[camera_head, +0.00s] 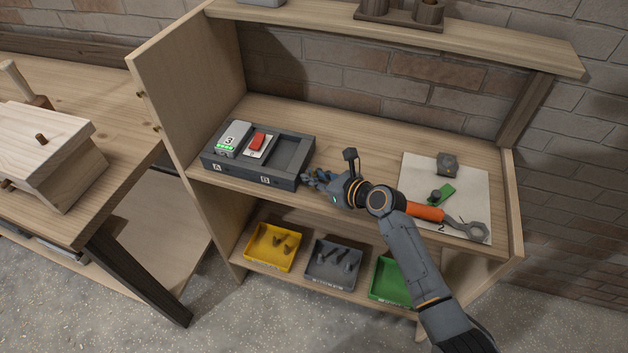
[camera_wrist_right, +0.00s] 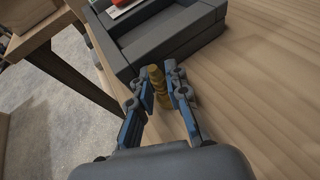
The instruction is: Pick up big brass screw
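A brass screw (camera_wrist_right: 158,86) shows in the right wrist view, between the two fingers of my right gripper (camera_wrist_right: 160,98). It is beside the front wall of the dark grey tray. The fingers stand on either side of the screw, with a narrow gap on the right side, so the gripper looks open around it. In the head view my right gripper (camera_head: 318,180) is at the tray's right end, near the shelf's front edge. The screw cannot be made out there. My left gripper is not in view.
The dark grey tray (camera_head: 210,163) holds a grey box and a red-topped item. A paper sheet (camera_head: 470,188) with a wrench (camera_head: 466,227) lies right. Below are yellow (camera_head: 262,262), grey (camera_head: 325,282) and green (camera_head: 385,288) bins; the yellow and grey ones hold fasteners.

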